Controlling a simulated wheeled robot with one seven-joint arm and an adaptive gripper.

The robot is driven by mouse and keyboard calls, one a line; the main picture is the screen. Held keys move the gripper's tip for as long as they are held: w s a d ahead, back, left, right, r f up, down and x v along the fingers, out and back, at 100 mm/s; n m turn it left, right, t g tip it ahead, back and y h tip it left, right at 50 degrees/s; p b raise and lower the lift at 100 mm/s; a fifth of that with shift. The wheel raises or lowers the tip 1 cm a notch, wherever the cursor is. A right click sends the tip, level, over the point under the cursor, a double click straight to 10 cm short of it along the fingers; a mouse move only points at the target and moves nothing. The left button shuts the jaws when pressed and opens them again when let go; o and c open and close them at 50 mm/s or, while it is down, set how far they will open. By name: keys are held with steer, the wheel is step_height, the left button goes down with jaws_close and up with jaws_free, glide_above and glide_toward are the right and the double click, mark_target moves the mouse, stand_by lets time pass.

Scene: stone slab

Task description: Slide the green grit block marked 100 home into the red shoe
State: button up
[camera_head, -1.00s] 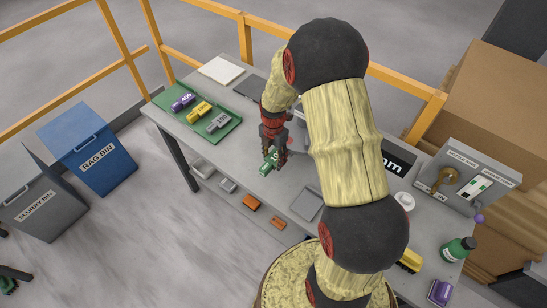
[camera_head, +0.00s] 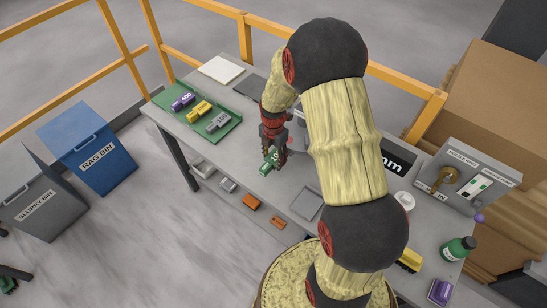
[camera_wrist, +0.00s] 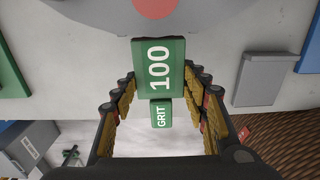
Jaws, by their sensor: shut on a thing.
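The green grit block marked 100 (camera_head: 268,163) is at my gripper (camera_head: 273,152), over the near edge of the slab in the head view. In the wrist view the block (camera_wrist: 158,60) shows its white "100" and "GRIT" faces upright between the two fingers of my gripper (camera_wrist: 159,85). My gripper is shut on it. A red round patch (camera_wrist: 155,6) on a grey disc shows at the top edge of the wrist view, beyond the block.
A green tray (camera_head: 226,131) with purple, yellow and grey blocks lies at the left end of the slab. A switch box (camera_head: 467,180), green bottle (camera_head: 458,249) and purple block (camera_head: 440,291) are at the right. Orange pieces (camera_head: 251,202) lie below the near edge.

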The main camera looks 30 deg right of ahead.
steer(key=shift+w+d, duration=0.35)
steer(key=shift+d, duration=0.55)
steer(key=shift+w+d, duration=0.35)
steer(key=shift+d, duration=0.55)
stand_by(0.9)
steer(key=shift+s+a+r, duration=0.1)
steer(key=shift+a, duration=0.15)
steer(key=shift+s+a+r+p, duration=0.15)
steer(key=shift+s+a, duration=0.15)
steer(key=shift+a, duration=0.45)
steer(key=shift+s+a+p, duration=0.15)
steer(key=shift+s+a, duration=0.1)
steer(key=shift+a, duration=0.5)
steer(key=shift+s, duration=0.1)
